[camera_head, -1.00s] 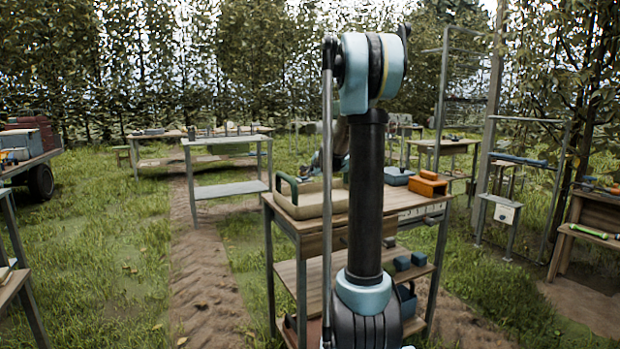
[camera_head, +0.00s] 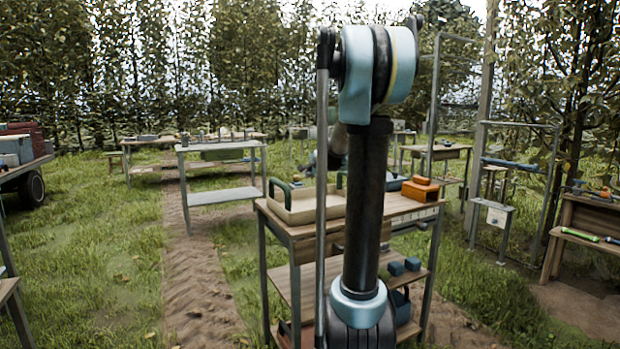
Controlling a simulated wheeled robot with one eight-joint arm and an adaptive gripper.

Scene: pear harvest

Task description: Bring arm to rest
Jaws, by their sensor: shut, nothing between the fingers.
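My arm (camera_head: 366,190) stands upright in the middle of the head view, with a pale blue and black joint (camera_head: 375,68) at its top. A thin rod runs down along its left side. A small part of what seems to be my farther arm shows behind the upright link. My gripper cannot be made out and is hidden behind the arm or out of frame. No object is seen held.
Behind the arm stands a wooden workbench (camera_head: 406,207) with a shallow tray (camera_head: 307,208), an orange box (camera_head: 420,191) and blue blocks on its lower shelf. A metal table (camera_head: 222,195) is at left. A dirt path (camera_head: 196,275) and grass are clear.

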